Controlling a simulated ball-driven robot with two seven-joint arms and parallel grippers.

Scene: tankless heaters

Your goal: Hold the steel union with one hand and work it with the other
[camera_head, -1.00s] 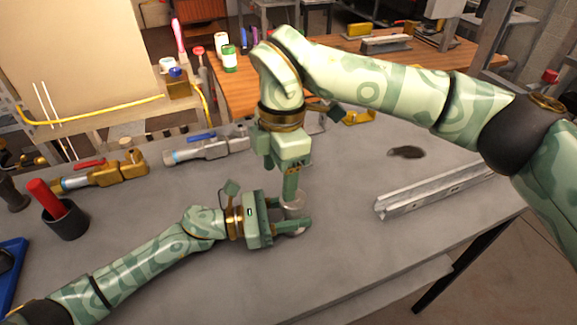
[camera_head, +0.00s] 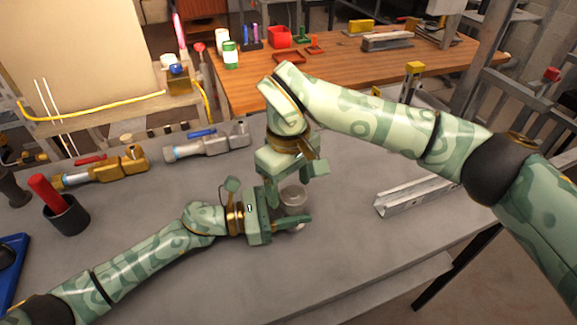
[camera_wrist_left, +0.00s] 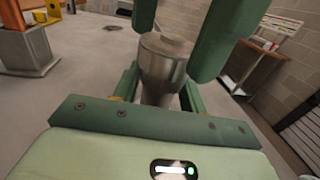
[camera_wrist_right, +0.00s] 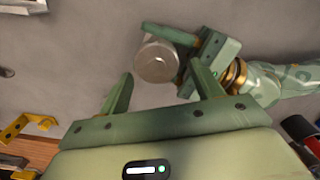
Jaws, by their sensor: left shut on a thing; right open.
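The steel union (camera_head: 294,196) is a grey metal cylinder standing upright above the grey bench. My left gripper (camera_head: 291,213) is shut on its lower part from the left; in the left wrist view the union (camera_wrist_left: 163,62) rises between the fingers. My right gripper (camera_head: 294,183) is open above the union, with its fingers spread to either side. In the right wrist view the union's round top (camera_wrist_right: 156,61) appears beyond the gap between the right fingers (camera_wrist_right: 162,88), with the left gripper (camera_wrist_right: 195,55) beside it. The union's lower end is partly hidden by the left fingers.
A steel rail (camera_head: 420,192) lies to the right. A steel valve with a blue handle (camera_head: 207,142) and a brass valve with a red handle (camera_head: 103,170) lie at the left. A dark cup (camera_head: 66,217) holds a red-handled tool. The bench front is clear.

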